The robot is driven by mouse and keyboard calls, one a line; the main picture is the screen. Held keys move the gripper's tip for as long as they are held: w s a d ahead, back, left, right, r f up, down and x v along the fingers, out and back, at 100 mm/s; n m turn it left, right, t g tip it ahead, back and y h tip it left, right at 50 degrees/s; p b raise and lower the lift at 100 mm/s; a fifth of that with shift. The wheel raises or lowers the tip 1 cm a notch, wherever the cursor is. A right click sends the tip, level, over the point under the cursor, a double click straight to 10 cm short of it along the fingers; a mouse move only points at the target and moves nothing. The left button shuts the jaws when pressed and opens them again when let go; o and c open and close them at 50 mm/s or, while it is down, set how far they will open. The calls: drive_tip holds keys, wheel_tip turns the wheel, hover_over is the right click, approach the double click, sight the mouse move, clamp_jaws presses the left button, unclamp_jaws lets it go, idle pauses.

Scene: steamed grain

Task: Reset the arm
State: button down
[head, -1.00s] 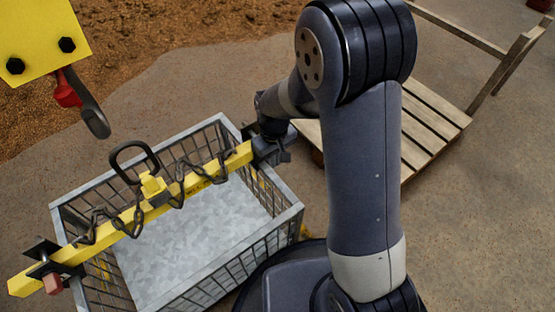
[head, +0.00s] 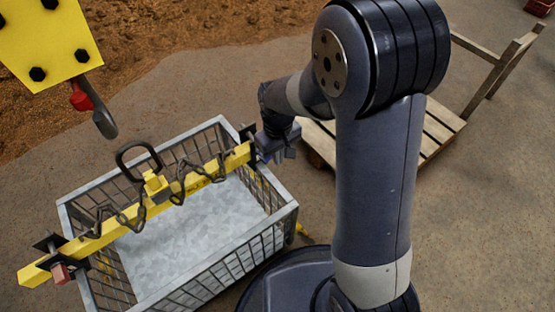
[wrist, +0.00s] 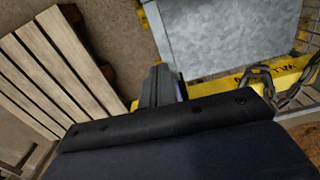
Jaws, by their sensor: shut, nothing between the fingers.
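My gripper (head: 279,154) is at the right end of the yellow spreader beam (head: 97,238), beside the crate's far right corner. In the wrist view my gripper (wrist: 162,76) shows at the middle with its fingers together and nothing between them. The beam (wrist: 212,87) passes close beside it there; I cannot tell whether they touch. My upper arm stands large and upright at the right of the head view and hides part of the pallet cart.
A grey metal crate (head: 284,222) with mesh walls stands under the beam, which carries a lifting ring (head: 126,165) and chains (head: 123,219). A yellow hook block (head: 45,45) with a dark hook (head: 104,122) hangs upper left. A wooden pallet cart (head: 437,130) is behind my arm.

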drive_tip(key=shift+r+p, duration=0.45)
drive_tip(key=shift+r, duration=1.4)
drive_tip(key=shift+f, duration=0.1)
